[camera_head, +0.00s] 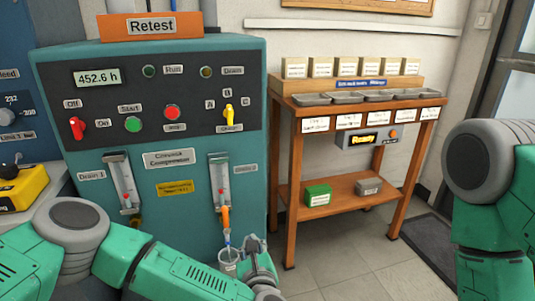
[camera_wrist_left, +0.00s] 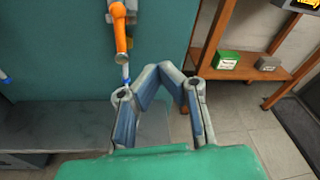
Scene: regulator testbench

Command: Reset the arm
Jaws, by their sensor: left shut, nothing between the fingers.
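My left arm, green with grey joints, comes in low from the left in the head view. Its gripper (camera_head: 258,254) is in front of the lower right of the green compressor cabinet (camera_head: 160,240), close to the orange-handled drain valve (camera_head: 226,217). In the left wrist view the two fingers of the gripper (camera_wrist_left: 161,70) bend inward and meet at the tips, with nothing between them. The orange valve handle (camera_wrist_left: 120,32) is to the left of the fingers there. My right arm shows at the right edge of the head view; its gripper is out of view.
A wooden shelf stand (camera_head: 335,190) with boxes and grey trays is right of the cabinet. Tiled floor (camera_head: 340,275) lies in front of it, and a dark mat (camera_head: 430,240) lies near the door. A yellow box (camera_head: 22,187) is at the far left.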

